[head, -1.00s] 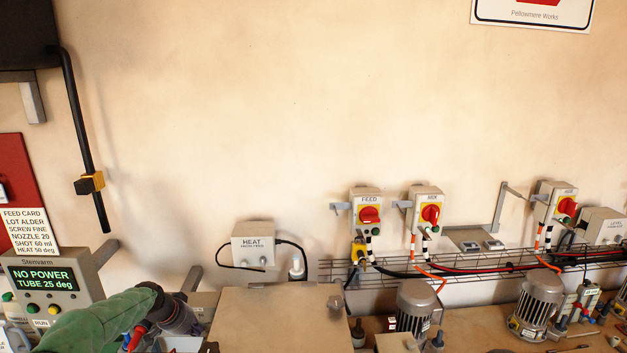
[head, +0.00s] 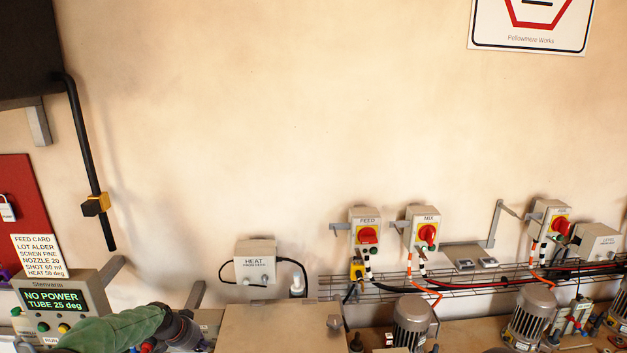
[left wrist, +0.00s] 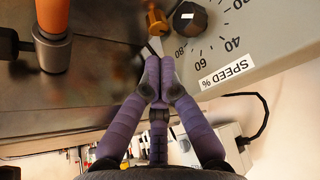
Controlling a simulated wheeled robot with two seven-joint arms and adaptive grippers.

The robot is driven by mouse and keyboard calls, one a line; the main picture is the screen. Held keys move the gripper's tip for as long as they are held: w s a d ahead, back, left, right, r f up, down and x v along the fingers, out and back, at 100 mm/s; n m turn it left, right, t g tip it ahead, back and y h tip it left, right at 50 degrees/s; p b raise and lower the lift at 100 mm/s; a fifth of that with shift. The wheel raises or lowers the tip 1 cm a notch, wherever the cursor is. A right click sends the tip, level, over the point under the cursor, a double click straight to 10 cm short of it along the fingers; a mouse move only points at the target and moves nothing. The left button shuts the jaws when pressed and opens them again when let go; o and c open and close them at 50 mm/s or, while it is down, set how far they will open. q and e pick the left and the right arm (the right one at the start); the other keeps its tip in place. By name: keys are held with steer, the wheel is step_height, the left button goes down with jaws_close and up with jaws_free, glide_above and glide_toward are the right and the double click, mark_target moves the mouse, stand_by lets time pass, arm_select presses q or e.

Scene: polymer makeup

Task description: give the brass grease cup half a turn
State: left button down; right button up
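In the left wrist view a small brass-coloured fitting (left wrist: 156,20), likely the grease cup, stands at the top beside a black knob (left wrist: 188,18) on a grey panel marked SPEED %. My left gripper (left wrist: 160,74) has purple padded fingers that come together just below the fitting, with a gap between them and it. The fingers look shut, and nothing shows between the tips. In the head view my green-sleeved left arm (head: 115,331) reaches in at the bottom left, and its fingertips are hard to make out. The grease cup cannot be made out in the head view. My right gripper is not in view.
An orange cylinder with a grey collar (left wrist: 52,50) stands at the left of the wrist view. In the head view a display (head: 55,300) reads NO POWER, TUBE 25 deg. A HEAT box (head: 255,263) and a FEED switch (head: 366,232) are on the wall. A large beige cover (head: 280,328) is right of my arm.

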arm_select(q)
step_height(320, 180, down, 6)
steer(key=shift+r+b, duration=0.1)
steer(key=shift+b, duration=1)
steer(key=shift+f+b, duration=0.7)
steer(key=shift+r, duration=0.1)
steer(key=shift+w+d, duration=0.1)
steer(key=shift+w, duration=0.1)
steer(key=shift+w+r+b, duration=0.2)
steer(key=shift+w+b, duration=0.05)
steer(key=shift+b, duration=1.65)
